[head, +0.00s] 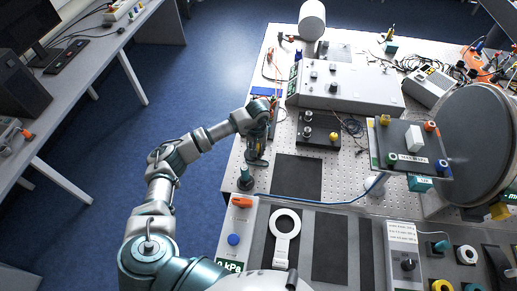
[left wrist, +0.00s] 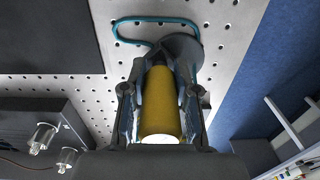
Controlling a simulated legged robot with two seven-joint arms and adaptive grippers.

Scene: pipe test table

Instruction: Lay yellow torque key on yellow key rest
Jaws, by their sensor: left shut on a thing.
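My left gripper (head: 257,160) is over the left side of the perforated table, pointing down. In the left wrist view, its fingers (left wrist: 160,95) are shut around a yellow cylinder (left wrist: 161,108), which I take to be the yellow torque key. Its near end is pale, and its far end lies between the fingertips in front of a grey round piece (left wrist: 183,48). I cannot tell whether it touches that piece. In the head view the key is hidden by the gripper. I cannot make out the yellow key rest for certain. My right gripper is not in view.
A teal-grey fitting (head: 245,179) with a blue hose (head: 300,203) stands just in front of the gripper. A black box (head: 318,130) and a white instrument (head: 345,88) stand to the right. A dark mat (head: 297,178) is bare. A large grey drum (head: 478,140) stands far right.

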